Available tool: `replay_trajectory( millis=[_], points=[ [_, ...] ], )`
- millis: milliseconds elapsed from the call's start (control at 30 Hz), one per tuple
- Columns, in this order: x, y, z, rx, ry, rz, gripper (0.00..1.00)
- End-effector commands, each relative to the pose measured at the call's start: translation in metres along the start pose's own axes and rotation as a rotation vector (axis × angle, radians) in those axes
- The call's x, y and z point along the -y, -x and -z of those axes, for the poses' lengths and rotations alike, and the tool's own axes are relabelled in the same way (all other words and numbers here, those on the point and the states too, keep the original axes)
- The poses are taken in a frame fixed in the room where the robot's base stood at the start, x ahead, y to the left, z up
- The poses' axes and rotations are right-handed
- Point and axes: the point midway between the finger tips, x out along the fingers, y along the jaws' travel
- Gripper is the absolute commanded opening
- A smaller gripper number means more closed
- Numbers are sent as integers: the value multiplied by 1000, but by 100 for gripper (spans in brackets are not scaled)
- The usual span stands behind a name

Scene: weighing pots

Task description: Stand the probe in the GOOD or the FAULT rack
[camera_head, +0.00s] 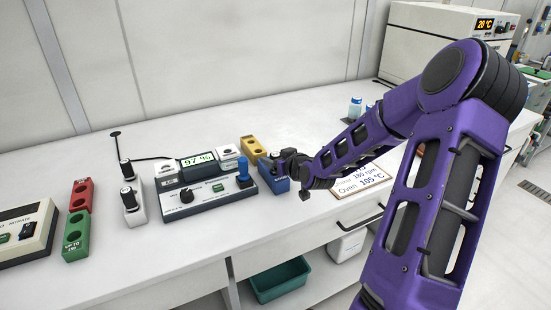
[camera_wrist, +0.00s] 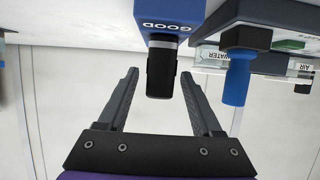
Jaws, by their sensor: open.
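The blue rack (camera_head: 273,180) stands right of the meter, and its label reads GOOD in the wrist view (camera_wrist: 172,14). A black probe (camera_wrist: 161,78) with a grey band stands in it, appearing upside down in the wrist view. My gripper (camera_wrist: 159,74) is open, with one finger on each side of the probe's handle and a visible gap to each. In the head view my gripper (camera_head: 290,162) is at the blue rack and hides part of it. A yellow rack (camera_head: 252,146) stands behind the blue one; its label is not readable.
The meter (camera_head: 205,197) reads about 97 % and bears an upright blue handle (camera_head: 244,173). White blocks with black-topped pieces (camera_head: 131,208) stand left of it. A red and green rack (camera_head: 78,220) stands farther left. A sign (camera_head: 362,178) lies right of my gripper.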

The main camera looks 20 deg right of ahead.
Motion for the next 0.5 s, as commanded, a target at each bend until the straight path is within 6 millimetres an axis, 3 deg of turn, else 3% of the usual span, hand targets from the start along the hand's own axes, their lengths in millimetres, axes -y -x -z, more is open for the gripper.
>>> replay_trajectory(
  millis=[167,500],
  points=[
    [0,5,5,0,1,-1,67],
    [-2,74,6,1,2,-4,67]
  ],
)
